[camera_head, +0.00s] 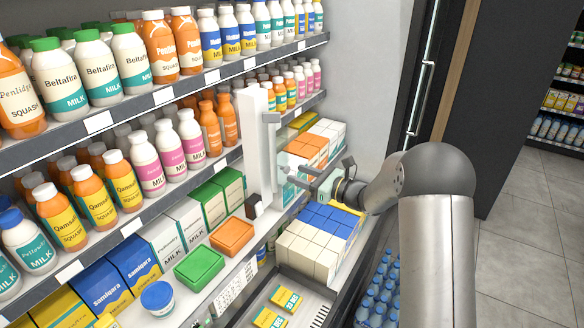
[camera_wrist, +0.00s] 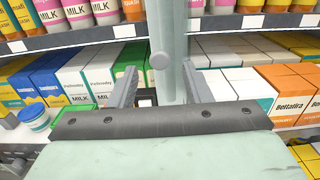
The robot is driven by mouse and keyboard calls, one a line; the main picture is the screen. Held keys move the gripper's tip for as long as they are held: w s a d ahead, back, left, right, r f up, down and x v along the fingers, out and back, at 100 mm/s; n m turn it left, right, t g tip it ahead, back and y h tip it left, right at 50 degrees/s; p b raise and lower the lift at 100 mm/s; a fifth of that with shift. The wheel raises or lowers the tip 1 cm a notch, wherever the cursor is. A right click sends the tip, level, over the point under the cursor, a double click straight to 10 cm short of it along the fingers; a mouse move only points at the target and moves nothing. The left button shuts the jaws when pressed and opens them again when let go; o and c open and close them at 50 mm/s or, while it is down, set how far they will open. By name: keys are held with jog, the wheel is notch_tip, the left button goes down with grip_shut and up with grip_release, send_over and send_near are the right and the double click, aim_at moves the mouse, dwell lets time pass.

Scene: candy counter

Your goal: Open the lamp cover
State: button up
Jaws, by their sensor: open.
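A tall pale upright housing (camera_head: 250,135) stands at the shelf front in the head view, with a narrow upright panel (camera_head: 271,160) at its right side. I take this panel to be the lamp cover.
Shelves of bottles (camera_head: 110,75) fill the left. Green (camera_head: 199,265) and orange (camera_head: 232,235) containers lie on the lower shelf near the housing's foot. Boxed cartons (camera_head: 325,225) stand below my gripper. A dark door frame (camera_head: 480,120) is at the right; the tiled floor (camera_head: 525,230) is clear.

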aim_at(289, 171)
jog(key=shift+p+x, duration=0.35)
jog(key=shift+x, duration=1.35)
